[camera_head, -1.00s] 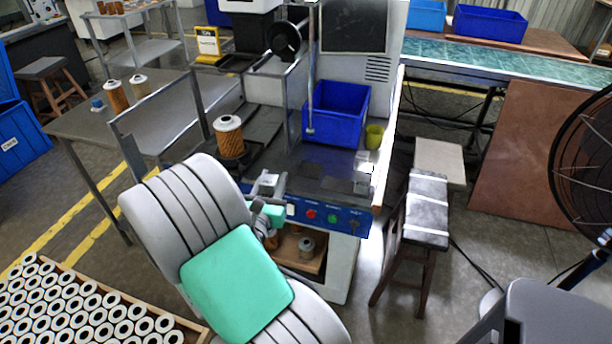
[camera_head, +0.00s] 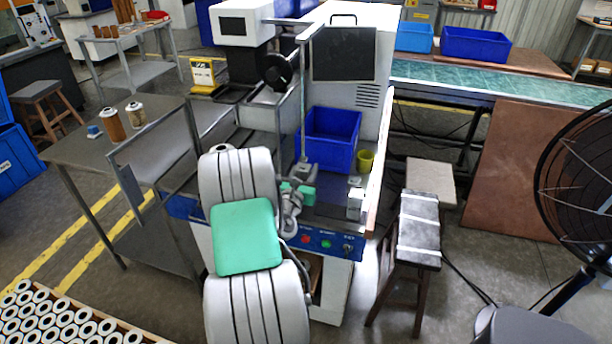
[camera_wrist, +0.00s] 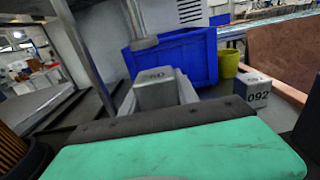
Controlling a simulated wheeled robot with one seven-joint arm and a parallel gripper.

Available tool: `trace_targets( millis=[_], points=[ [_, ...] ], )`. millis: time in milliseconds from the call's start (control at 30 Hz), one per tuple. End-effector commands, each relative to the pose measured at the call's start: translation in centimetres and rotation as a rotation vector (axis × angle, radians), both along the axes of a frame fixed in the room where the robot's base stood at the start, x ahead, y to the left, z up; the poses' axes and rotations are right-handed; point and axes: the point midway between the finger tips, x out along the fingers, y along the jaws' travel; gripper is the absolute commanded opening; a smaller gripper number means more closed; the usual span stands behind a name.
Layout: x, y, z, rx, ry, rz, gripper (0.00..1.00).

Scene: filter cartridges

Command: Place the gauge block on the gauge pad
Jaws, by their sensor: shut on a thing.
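My gripper (camera_head: 302,174) is over the front of the machine's work surface. In the wrist view a grey metal block with faint dark marks on top, which I take as the gauge block (camera_wrist: 155,92), stands just beyond my gripper's dark front edge. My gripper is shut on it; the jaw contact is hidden. The block looks roughly upright, below and close to the round end of a vertical rod (camera_wrist: 143,43). I cannot tell whether it touches the surface. I cannot make out the gauge pad; the block and my gripper hide the area below.
A small pale box marked 092 (camera_wrist: 255,92) stands to the right, also seen in the head view (camera_head: 355,203). A blue bin (camera_head: 331,138) and a yellow-green cup (camera_head: 365,160) stand behind. A metal frame post (camera_wrist: 80,52) rises at left.

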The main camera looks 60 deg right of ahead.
Motion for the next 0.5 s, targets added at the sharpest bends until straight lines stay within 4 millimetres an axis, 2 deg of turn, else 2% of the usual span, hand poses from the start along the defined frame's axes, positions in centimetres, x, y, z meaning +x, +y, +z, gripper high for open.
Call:
trace_targets(
  millis=[33,133,500],
  points=[
    [0.0,0.1,-1.3,0.003,0.005,0.001,0.00],
    [0.0,0.1,-3.0,0.003,0.005,0.000,0.00],
    [0.0,0.1,-3.5,0.001,0.001,0.000,0.00]
  ],
)
